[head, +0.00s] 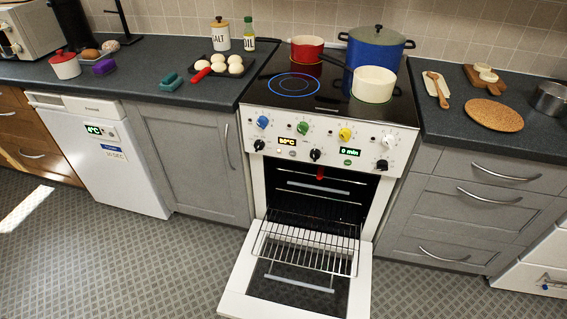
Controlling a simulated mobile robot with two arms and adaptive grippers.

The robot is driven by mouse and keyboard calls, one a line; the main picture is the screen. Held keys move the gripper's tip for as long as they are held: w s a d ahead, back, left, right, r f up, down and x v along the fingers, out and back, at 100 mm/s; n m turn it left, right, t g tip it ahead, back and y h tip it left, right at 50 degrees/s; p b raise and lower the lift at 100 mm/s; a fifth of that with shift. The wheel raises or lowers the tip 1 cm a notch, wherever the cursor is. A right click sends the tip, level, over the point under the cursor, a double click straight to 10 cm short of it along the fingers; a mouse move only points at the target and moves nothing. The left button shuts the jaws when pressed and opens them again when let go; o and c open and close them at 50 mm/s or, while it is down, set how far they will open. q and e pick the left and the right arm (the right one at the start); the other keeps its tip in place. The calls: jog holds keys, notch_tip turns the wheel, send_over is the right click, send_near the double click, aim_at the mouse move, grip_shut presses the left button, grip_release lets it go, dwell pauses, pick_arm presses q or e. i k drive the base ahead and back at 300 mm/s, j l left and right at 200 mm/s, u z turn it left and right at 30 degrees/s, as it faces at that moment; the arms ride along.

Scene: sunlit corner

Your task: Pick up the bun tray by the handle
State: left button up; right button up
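The bun tray (246,72) is a dark, shallow tray on the dark counter, left of the stove. Several pale round buns (236,68) sit in it. Its red handle (200,76) points toward the front left, over the counter. Nothing covers the handle in the head view. Neither of my grippers shows in this view.
The oven door (235,300) is folded down, with a wire rack (300,247) pulled out above it. A red pot (306,48), blue pot (375,52) and white pan (374,84) stand on the hob. A teal block (171,83) lies left of the tray.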

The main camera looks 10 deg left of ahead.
aim_at(234, 66)
jog(key=j+z, duration=0.25)
jog(key=j, duration=0.75)
jog(key=j+z, duration=0.3)
jog(key=j, duration=0.75)
